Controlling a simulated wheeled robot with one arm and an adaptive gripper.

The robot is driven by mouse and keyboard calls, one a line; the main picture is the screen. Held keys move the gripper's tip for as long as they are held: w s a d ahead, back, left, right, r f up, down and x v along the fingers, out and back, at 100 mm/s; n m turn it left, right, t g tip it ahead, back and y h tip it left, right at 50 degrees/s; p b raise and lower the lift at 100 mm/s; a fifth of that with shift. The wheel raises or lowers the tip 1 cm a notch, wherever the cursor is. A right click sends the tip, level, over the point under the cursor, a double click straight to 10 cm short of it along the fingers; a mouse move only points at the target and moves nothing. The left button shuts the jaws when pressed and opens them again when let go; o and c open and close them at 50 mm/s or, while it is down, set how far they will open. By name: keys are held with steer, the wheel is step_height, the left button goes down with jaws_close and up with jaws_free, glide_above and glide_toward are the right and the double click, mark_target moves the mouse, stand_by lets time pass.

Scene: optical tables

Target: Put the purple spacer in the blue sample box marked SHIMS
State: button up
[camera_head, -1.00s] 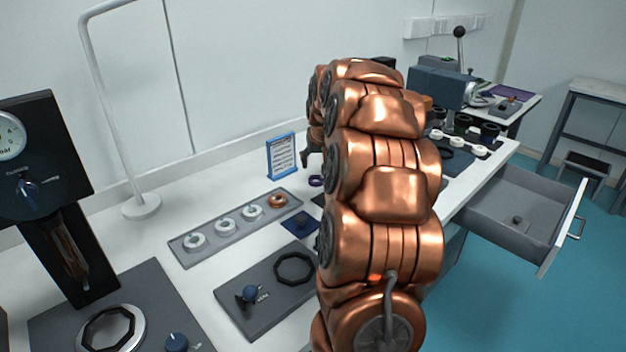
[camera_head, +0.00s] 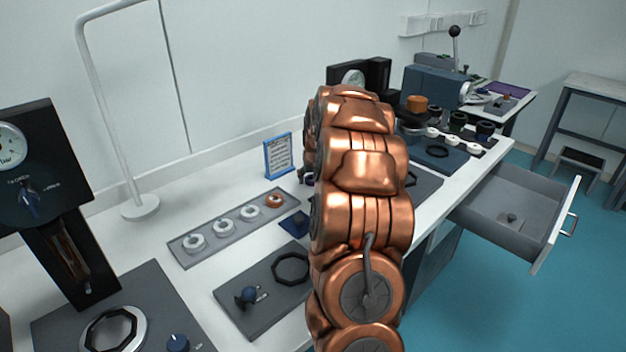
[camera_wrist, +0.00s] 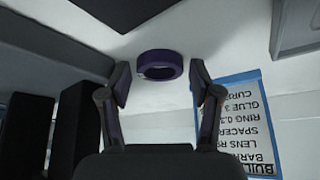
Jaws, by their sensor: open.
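The purple spacer (camera_wrist: 160,57) is a ring lying flat on the white bench in the wrist view, just beyond and between my fingertips. A sliver of the purple spacer (camera_head: 309,177) shows in the head view beside my arm. My gripper (camera_wrist: 160,84) is open and empty, with a finger on either side of the line to the ring. In the head view my copper arm hides most of the gripper. I cannot make out a box marked SHIMS; a small dark blue item (camera_head: 293,223) lies left of my arm, partly hidden, with no legible label.
A blue-framed instruction sign (camera_head: 279,156) stands near the spacer; it is close to my right finger in the wrist view (camera_wrist: 236,110). A grey tray (camera_head: 190,260) holds several rings. A grey plate (camera_head: 262,312) has a black ring. An open drawer (camera_head: 503,218) juts out right.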

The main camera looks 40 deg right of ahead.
steer(key=c, duration=0.9)
steer(key=shift+r, duration=0.1)
steer(key=s+a+r, duration=0.2)
steer(key=s, duration=0.1)
steer(key=s+a+r+b, duration=0.1)
steer(key=s+a+r, duration=0.2)
steer(key=s, duration=0.1)
steer(key=s+a+r+b, duration=0.1)
steer(key=s+a+r, duration=0.1)
steer(key=s+a, duration=0.1)
steer(key=shift+s+r, duration=0.4)
steer(key=shift+s, duration=0.3)
